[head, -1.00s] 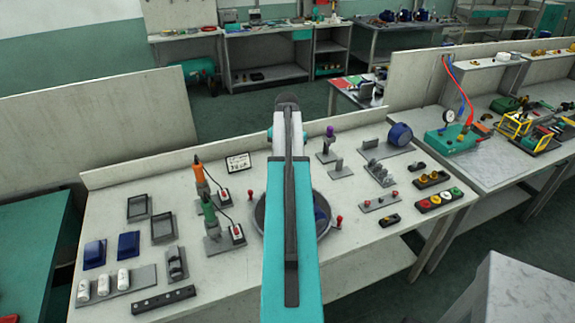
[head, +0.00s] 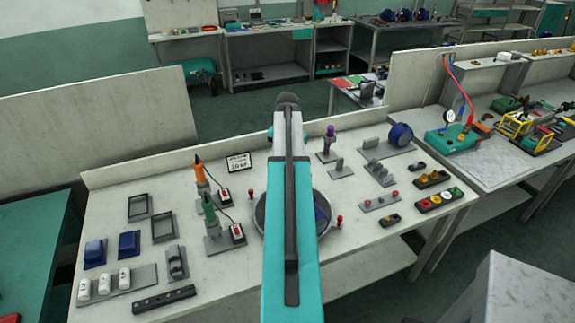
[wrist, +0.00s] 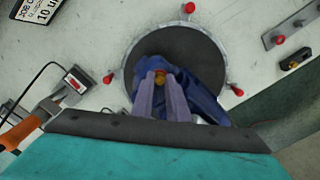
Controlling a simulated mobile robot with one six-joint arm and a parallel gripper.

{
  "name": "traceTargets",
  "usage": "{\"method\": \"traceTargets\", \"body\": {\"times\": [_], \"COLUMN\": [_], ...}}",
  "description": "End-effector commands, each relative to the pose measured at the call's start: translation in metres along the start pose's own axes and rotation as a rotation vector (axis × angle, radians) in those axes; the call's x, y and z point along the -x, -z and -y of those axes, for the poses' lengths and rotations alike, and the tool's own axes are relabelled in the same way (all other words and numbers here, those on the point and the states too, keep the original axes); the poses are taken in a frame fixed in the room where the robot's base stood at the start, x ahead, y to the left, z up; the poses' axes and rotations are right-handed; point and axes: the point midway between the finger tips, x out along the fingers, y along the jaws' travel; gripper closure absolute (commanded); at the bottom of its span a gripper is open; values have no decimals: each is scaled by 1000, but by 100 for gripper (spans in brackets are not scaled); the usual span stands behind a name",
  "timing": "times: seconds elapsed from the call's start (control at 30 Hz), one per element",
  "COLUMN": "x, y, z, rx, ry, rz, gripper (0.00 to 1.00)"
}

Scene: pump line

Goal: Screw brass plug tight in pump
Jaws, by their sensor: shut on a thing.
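The brass plug (wrist: 160,79) sits between the fingertips of my gripper (wrist: 160,84) in the wrist view. My gripper is shut on it. The blue pump (wrist: 200,92) lies under the fingers on a dark round plate (wrist: 140,56). The plug is over the pump; whether its thread is in the port is hidden by the fingers. In the head view my arm covers the gripper and plug. Only a bit of the blue pump (head: 321,214) and the rim of the round plate (head: 260,216) show beside it.
Red-topped pegs (wrist: 189,8) stand around the plate. An orange driver (head: 199,172) and a green driver (head: 209,211) stand in holders to the left, with cabled switch boxes (head: 236,233). A small rack with red knobs (head: 380,201) lies to the right. Bare bench lies between them.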

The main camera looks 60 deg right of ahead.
Motion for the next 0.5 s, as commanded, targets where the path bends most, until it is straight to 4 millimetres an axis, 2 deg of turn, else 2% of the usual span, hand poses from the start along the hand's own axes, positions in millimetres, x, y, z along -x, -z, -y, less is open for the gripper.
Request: {"method": "traceTargets", "body": {"times": [0.5], "x": [-2], "y": [2], "z": [1], "rx": [-101], "ry": [3], "rz": [-7], "gripper": [100]}}
